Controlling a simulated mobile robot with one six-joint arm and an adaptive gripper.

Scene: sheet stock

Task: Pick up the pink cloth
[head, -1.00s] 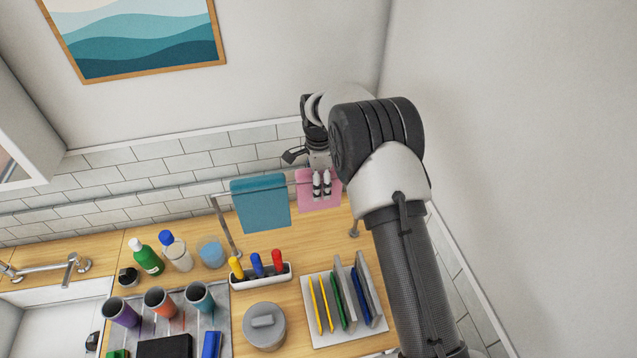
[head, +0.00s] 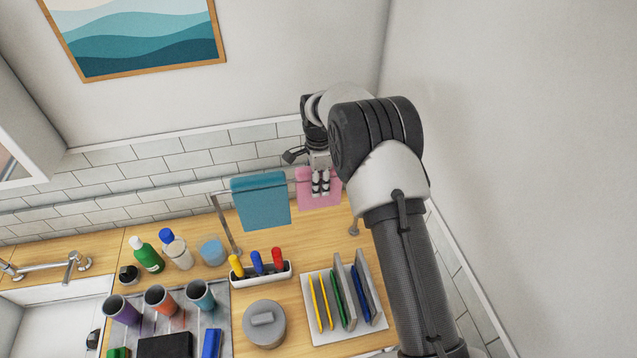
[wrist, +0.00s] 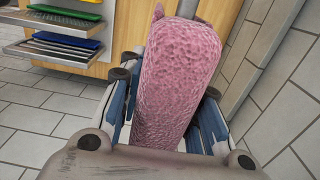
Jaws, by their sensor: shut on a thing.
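The pink cloth (head: 309,199) hangs over the right part of a metal rail, beside a teal cloth (head: 262,203). My gripper (head: 321,184) is in front of the pink cloth in the head view and covers part of it. In the wrist view the pink cloth (wrist: 178,75) fills the middle, folded over the rail. My gripper's fingers (wrist: 170,125) are on its left and right sides, shut on it. The cloth hides the rail beneath it and parts of the fingertips.
The rail's stand has a left post (head: 226,225) on the wooden counter. Below it are a marker holder (head: 262,273), a grey lidded pot (head: 264,325) and a rack of upright boards (head: 345,310). Bottles and cups stand at the left. A tiled wall is close behind.

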